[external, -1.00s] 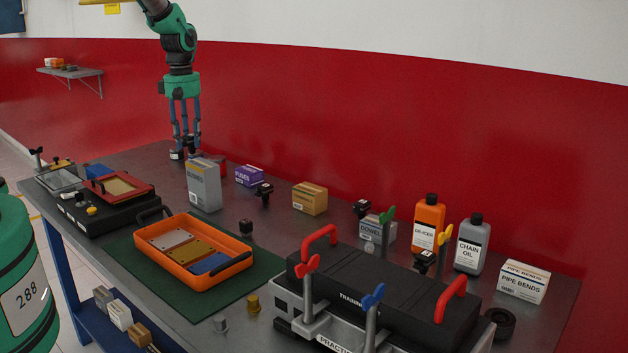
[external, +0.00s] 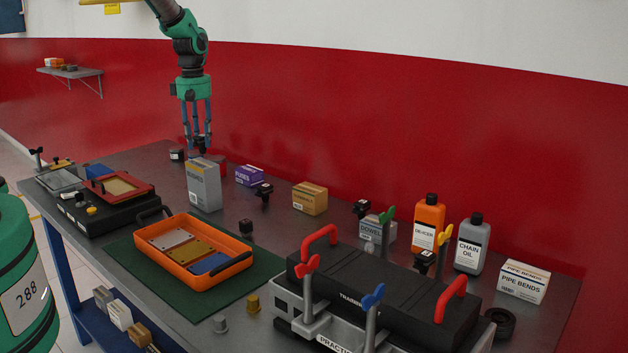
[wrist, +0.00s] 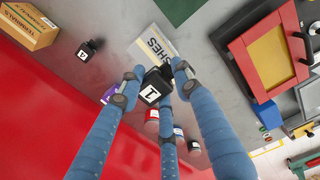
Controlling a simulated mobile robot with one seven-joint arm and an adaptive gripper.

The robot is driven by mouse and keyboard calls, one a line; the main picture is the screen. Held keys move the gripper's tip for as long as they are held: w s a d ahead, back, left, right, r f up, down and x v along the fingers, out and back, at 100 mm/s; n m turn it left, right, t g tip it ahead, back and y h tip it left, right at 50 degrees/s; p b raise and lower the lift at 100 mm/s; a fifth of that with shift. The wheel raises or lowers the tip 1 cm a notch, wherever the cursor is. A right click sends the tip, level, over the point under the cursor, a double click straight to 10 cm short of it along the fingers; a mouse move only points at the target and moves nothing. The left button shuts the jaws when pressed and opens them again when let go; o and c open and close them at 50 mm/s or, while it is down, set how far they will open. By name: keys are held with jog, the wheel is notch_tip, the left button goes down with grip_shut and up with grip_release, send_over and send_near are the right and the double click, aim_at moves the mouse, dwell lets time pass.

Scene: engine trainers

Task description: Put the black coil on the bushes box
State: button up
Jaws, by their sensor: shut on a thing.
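The black coil (wrist: 152,88), with a white label marked 1, sits between the fingers of my gripper (wrist: 156,80) in the wrist view. My gripper (external: 199,144) is shut on the coil, which shows as a small dark shape in the external view. It hangs above the table, just behind and above the grey bushes box (external: 204,188). The box stands upright, and nothing is seen on its top. In the wrist view the box (wrist: 157,42) lies beyond the coil, apart from it, its label partly covered.
Another black piece (external: 176,155) stands left of the gripper. A purple fuses box (external: 249,175) and a cardboard box (external: 310,198) stand to the right. An orange tray (external: 194,250) lies in front. A black case with a red-framed tray (external: 119,187) is at left.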

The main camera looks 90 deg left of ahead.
aim_at(198, 137)
jog(key=shift+f, duration=1.25)
jog(key=shift+f, duration=0.15)
jog(key=o, duration=1.3)
notch_tip(198, 137, up, 12)
jog(key=shift+r, duration=0.15)
